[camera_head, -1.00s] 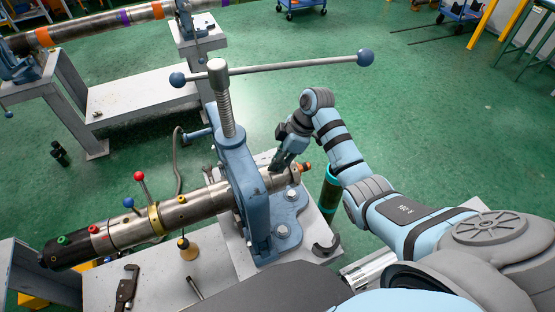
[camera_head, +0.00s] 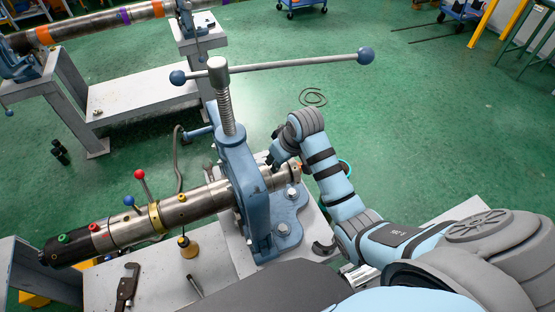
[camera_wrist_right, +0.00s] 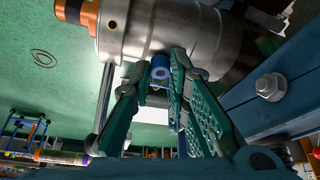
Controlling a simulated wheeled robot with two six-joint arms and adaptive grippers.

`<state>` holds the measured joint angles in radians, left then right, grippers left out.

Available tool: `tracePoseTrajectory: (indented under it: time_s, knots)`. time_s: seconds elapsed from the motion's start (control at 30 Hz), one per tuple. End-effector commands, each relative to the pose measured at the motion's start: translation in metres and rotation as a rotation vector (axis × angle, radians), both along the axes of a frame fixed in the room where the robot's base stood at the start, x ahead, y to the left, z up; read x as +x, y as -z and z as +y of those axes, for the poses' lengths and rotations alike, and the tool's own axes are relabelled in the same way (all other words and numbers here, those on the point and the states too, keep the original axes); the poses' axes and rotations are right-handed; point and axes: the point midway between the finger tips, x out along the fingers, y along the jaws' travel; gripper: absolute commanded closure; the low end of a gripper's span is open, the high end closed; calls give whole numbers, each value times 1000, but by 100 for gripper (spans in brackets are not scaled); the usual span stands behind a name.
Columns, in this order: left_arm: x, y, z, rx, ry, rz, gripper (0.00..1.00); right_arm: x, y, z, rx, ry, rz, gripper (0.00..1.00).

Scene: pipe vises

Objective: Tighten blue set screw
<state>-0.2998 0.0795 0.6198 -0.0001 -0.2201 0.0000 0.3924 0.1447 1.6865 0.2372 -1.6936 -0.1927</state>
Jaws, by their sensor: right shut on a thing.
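The blue set screw (camera_wrist_right: 160,68) sticks out of the side of the steel pipe (camera_wrist_right: 185,30) in the right wrist view. It sits between the fingertips of my right gripper (camera_wrist_right: 159,72), which is shut on it. In the head view my right gripper (camera_head: 273,160) is at the far side of the pipe (camera_head: 210,200), just right of the blue vise (camera_head: 250,190) that clamps it. The screw is hidden there. My left gripper is not in view.
The vise's long handle (camera_head: 290,68) spans above the gripper. A clamp tool (camera_head: 128,285) lies on the bench (camera_head: 160,290). Green floor is open behind.

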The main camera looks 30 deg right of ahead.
Motion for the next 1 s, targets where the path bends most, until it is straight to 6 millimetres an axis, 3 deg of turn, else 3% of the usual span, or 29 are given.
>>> tracePoseTrajectory:
  time_s: [0.4,1.0]
  knots:
    - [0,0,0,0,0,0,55,2,-3,1,0,180,-10,100]
    - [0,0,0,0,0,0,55,3,-4,1,-1,254,-12,100]
